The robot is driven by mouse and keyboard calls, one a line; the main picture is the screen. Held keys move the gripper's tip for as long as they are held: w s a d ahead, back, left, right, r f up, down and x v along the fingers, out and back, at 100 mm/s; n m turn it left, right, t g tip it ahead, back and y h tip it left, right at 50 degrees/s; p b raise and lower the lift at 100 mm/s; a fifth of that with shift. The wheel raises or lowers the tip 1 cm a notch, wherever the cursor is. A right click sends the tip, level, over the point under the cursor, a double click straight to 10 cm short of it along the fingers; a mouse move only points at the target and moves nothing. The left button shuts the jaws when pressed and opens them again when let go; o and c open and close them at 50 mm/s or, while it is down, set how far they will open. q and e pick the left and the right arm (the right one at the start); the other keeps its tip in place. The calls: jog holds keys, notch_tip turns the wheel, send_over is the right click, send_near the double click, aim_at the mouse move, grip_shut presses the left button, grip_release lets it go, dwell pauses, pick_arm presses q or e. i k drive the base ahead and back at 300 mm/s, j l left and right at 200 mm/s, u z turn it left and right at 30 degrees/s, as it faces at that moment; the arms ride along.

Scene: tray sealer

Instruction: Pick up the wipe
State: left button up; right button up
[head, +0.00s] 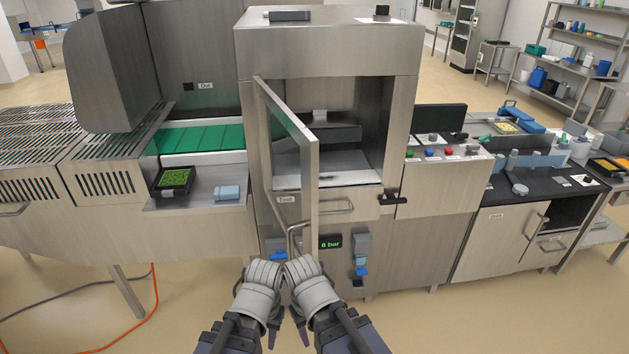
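A light blue folded cloth, which looks like the wipe (228,192), lies on the steel shelf left of the sealer, to the right of a black tray of green food (174,181). My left gripper (262,276) and my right gripper (304,272) are side by side at the bottom middle, in front of the sealer's lower front. Both are apart from the cloth, which is above and left of them in the picture. Their fingers are too hidden to tell whether they are open or shut.
The sealer's glass door (295,160) stands swung open towards me, between the left shelf and the chamber. A bent metal handle (295,236) is just above my grippers. A green conveyor belt (205,138) runs behind the shelf. An orange cable (135,320) lies on the floor at left.

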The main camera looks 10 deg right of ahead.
aim_at(231, 191)
jog(key=i+j+u, duration=0.25)
jog(key=i+j, duration=0.15)
jog(key=i+j+z, duration=0.15)
jog(key=i, duration=0.3)
jog(key=i+j+z, duration=0.1)
jog(key=i+j, duration=0.2)
jog(key=i, duration=0.15)
